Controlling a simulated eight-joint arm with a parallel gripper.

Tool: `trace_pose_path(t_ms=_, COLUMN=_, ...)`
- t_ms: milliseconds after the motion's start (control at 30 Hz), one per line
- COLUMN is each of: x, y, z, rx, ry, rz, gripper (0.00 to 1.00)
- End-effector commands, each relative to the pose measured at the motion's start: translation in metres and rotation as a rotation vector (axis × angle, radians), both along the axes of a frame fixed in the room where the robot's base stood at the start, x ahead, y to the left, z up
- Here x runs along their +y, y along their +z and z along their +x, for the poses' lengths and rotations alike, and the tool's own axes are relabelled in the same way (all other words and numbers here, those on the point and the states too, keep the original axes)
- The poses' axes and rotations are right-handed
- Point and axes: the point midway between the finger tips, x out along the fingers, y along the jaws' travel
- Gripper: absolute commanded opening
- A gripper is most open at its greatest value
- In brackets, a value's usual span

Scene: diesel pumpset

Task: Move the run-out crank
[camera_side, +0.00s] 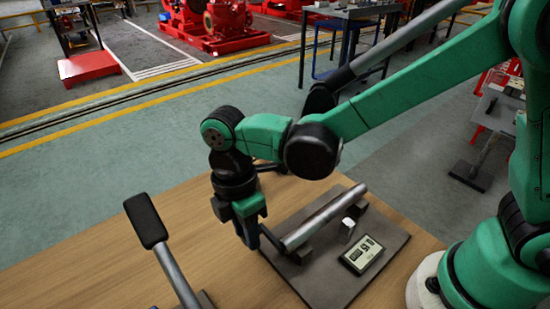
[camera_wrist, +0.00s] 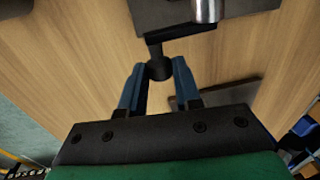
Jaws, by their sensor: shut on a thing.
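The run-out crank (camera_wrist: 180,33) is a dark bent arm with a round black knob (camera_wrist: 159,69), seen in the wrist view. It joins the end of a silver shaft (camera_wrist: 206,9), which lies over a dark plate. In the side view the shaft (camera_side: 325,218) runs diagonally over this plate. My gripper (camera_side: 250,238) points down at the shaft's near left end. Its blue fingers (camera_wrist: 158,74) are shut on the crank's knob, one on each side. In the side view the crank is mostly hidden behind the fingers.
A digital readout (camera_side: 362,254) and a small pale block (camera_side: 346,231) are on the dark plate (camera_side: 325,287). A grey lever with a black pad (camera_side: 146,220) rises from the table at left. Bare wooden tabletop (camera_side: 95,270) lies around it. Red machines stand far behind.

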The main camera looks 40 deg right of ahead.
Motion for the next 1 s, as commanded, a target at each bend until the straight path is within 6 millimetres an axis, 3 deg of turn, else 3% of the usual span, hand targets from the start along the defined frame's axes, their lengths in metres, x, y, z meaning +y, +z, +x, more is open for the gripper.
trace_pose_path(t_ms=467, x=0.000, y=0.004, z=-0.003, rx=-0.085, ry=0.001, rz=-0.002, gripper=0.00)
trace_pose_path(t_ms=1000, x=0.000, y=0.021, z=-0.021, rx=-0.554, ry=0.007, rz=0.001, gripper=0.00)
